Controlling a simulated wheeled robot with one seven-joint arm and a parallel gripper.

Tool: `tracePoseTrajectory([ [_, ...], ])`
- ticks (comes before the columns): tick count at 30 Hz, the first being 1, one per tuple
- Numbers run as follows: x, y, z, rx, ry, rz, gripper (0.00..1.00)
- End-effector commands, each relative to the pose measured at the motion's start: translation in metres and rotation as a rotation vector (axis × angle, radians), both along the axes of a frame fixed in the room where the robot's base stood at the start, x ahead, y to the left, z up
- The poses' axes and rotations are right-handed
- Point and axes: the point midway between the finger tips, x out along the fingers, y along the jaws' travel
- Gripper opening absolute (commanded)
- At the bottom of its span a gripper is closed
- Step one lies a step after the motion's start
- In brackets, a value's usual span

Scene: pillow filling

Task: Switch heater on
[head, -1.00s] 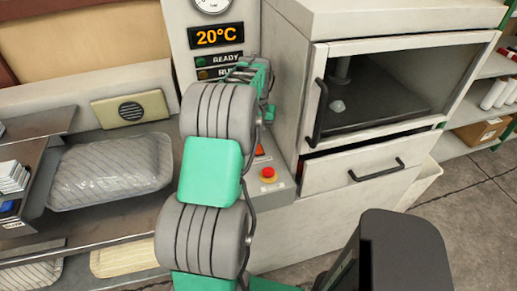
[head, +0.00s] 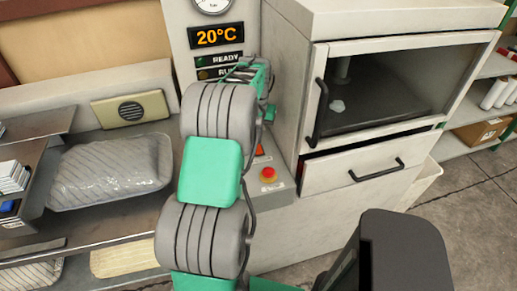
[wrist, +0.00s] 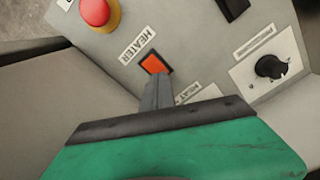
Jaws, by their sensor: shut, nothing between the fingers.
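The heater switch (wrist: 155,64) is an orange-red square button in a black frame, beside a label reading HEATER (wrist: 137,44) on the grey control panel in the wrist view. My gripper (wrist: 157,77) is shut and empty, its fingertips at the switch's lower edge; I cannot tell whether they touch it. In the head view, my arm hides most of the panel, and a small orange-red part of the switch (head: 260,150) shows beside the arm. The display (head: 217,37) reads 20°C, with READY and RUN labels below it.
A red emergency-type button (head: 268,174) on a yellow base sits on the panel; it also shows in the wrist view (wrist: 97,11). A black pressure knob (wrist: 270,67) is at the right. A cabinet with a window (head: 385,85) stands right, a bagged pillow (head: 110,170) lies left.

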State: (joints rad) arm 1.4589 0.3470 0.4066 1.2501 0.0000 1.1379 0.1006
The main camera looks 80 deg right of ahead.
Motion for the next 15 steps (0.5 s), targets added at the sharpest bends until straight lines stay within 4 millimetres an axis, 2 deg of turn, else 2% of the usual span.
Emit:
tracePoseTrajectory([
  [15,0.0000,-0.0001,-0.0070,0.000,0.000,0.000,0.00],
])
